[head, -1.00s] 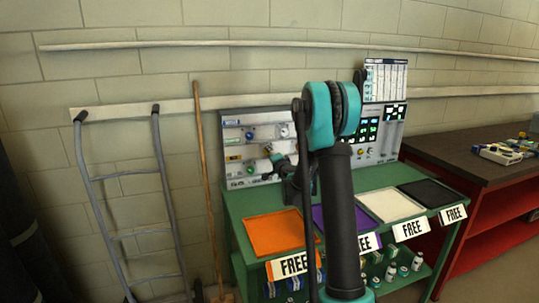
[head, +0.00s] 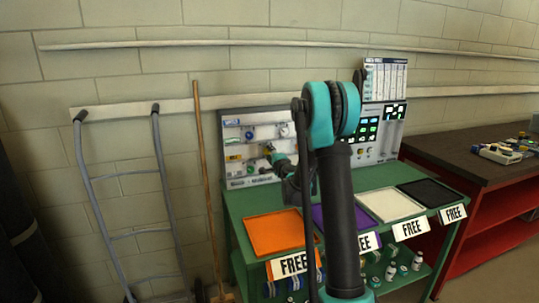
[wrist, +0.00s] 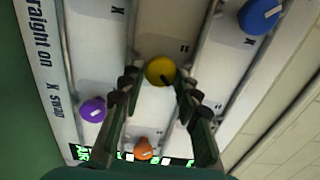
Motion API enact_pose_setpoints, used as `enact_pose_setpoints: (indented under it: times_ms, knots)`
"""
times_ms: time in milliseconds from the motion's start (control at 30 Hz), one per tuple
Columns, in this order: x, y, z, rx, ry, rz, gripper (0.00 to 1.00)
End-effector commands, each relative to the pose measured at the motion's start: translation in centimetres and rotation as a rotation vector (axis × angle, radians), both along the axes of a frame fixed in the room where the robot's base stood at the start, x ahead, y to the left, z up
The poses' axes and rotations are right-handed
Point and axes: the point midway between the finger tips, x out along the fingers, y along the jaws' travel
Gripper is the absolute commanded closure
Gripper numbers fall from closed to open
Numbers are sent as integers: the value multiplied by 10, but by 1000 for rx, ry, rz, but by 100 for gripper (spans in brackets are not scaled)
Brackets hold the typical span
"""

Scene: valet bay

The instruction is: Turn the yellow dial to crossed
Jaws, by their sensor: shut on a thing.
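The yellow dial (wrist: 160,68) sits on the grey-white panel in the wrist view, between the fingers of my gripper (wrist: 160,84). The fingers are shut on it from both sides. A dark pointer mark on its face points to the lower right in that view. An "=" mark shows on the panel just above and right of it. Its cross mark cannot be made out for certain. In the head view my gripper (head: 271,153) is at the panel's lower left part, and the dial is mostly hidden there.
A blue dial (wrist: 260,16), a purple dial (wrist: 92,110) and an orange dial (wrist: 143,149) surround it. The panel stands on a green bench with an orange tray (head: 272,232) and others in front. A broom handle (head: 204,180) leans left of the bench.

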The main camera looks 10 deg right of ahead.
Motion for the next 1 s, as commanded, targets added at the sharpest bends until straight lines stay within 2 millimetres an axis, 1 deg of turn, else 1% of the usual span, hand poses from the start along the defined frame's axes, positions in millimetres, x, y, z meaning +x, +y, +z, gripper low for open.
enact_pose_setpoints:
  times_ms: [167, 200, 367, 633, 733, 867, 1000]
  knots:
    - [0, -1, 0, 0, 0, -2, 97]
    - [0, -1, 0, 0, 0, -2, 67]
    - [0, -1, 0, 0, 0, -1, 48]
    - [0, 0, 0, -1, 0, -1, 48]
    - [-4, -1, 0, -1, 0, -1, 48]
    - [-20, -5, 0, -1, 0, -1, 48]
    - [-48, -10, 0, -1, 0, -1, 48]
